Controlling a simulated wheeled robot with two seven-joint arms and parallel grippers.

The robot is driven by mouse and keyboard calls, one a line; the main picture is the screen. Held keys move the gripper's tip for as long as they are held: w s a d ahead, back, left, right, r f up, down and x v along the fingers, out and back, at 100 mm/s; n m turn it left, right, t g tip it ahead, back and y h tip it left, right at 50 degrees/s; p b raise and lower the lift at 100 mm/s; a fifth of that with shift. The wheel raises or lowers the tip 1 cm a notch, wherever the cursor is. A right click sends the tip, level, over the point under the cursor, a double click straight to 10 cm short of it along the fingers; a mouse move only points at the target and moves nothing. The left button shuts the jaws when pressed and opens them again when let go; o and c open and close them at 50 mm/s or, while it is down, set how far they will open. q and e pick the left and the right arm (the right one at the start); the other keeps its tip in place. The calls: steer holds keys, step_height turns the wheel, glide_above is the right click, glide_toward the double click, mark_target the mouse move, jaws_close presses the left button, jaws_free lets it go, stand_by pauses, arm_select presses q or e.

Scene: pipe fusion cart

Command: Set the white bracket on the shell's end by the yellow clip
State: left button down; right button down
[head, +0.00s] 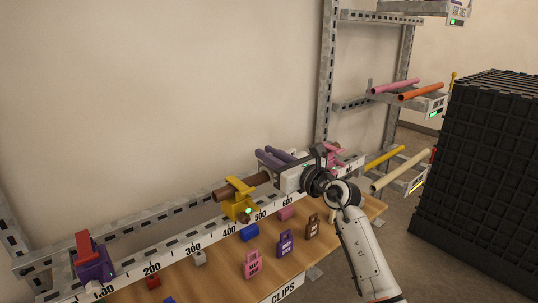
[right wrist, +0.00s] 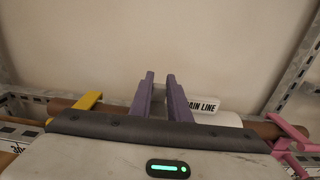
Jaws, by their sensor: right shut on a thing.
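My right gripper (head: 270,156) reaches in over the rail from the right. A pink clip (right wrist: 290,134) stands at the shell's right side. My left gripper is not in view.
The numbered rail (head: 175,256) runs above a wooden top with several padlocks (head: 285,243) and small blocks. A purple clip with a red part (head: 92,262) stands at the left. Pipe shelves (head: 405,95) and a tall black crate (head: 485,165) stand at the right.

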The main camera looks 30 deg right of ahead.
steer(key=shift+f, duration=0.35)
stand_by(0.7)
stand_by(0.4)
steer(key=c, duration=1.6)
jaws_free()
steer(key=shift+s, duration=0.1)
